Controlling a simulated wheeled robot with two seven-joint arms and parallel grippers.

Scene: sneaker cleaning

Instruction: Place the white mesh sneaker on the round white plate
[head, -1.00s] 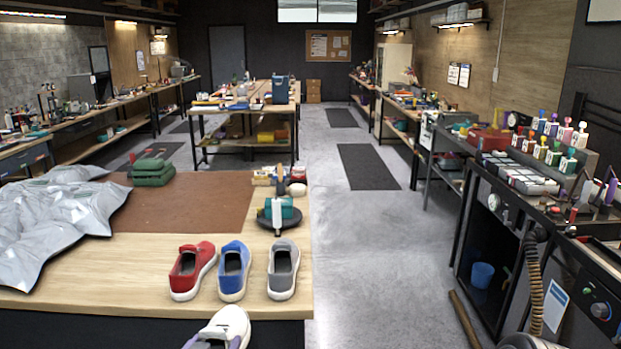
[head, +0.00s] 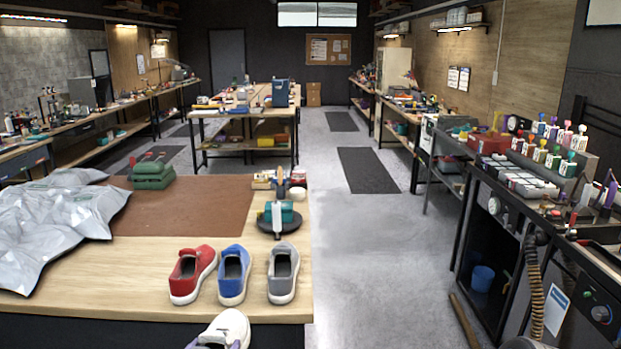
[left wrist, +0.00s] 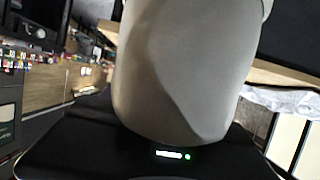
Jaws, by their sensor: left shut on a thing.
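The white mesh sneaker (head: 226,328) shows at the bottom edge of the head view, in front of the table's near edge and cut off by the frame. In the left wrist view a large pale grey-white shape (left wrist: 185,75), the held sneaker seen close up, fills the middle. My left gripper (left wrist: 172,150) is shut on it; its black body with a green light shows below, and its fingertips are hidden. My right gripper is not in view. I cannot make out the round white plate in either view.
The wooden table (head: 110,268) holds red (head: 192,276), blue (head: 233,275) and grey (head: 282,274) shoes near its front. A crumpled silver sheet (head: 60,225) covers the left side. A brown mat (head: 190,205) lies behind. A round dark stand (head: 278,221) is at the right edge.

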